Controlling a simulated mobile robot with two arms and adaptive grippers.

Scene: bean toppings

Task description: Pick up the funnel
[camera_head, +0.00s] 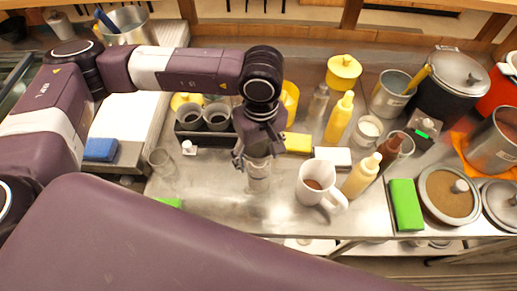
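My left gripper (256,158) points down over the middle of the metal counter. Its fingers are at the upper part of a clear glass-like vessel (258,180); I cannot tell whether they touch it. No funnel is plainly recognisable. A yellow item (291,100) stands just behind my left gripper, partly hidden by it, and its shape is unclear. A squat yellow piece with a knob (343,70) stands farther back to the right. My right gripper is out of view.
A white mug (315,184), a pale yellow bottle (361,177) and a white block (333,156) stand right of my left gripper. A dark caddy with cups (205,137) is at its left. A clear glass (161,163) stands farther left. The counter's front middle is clear.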

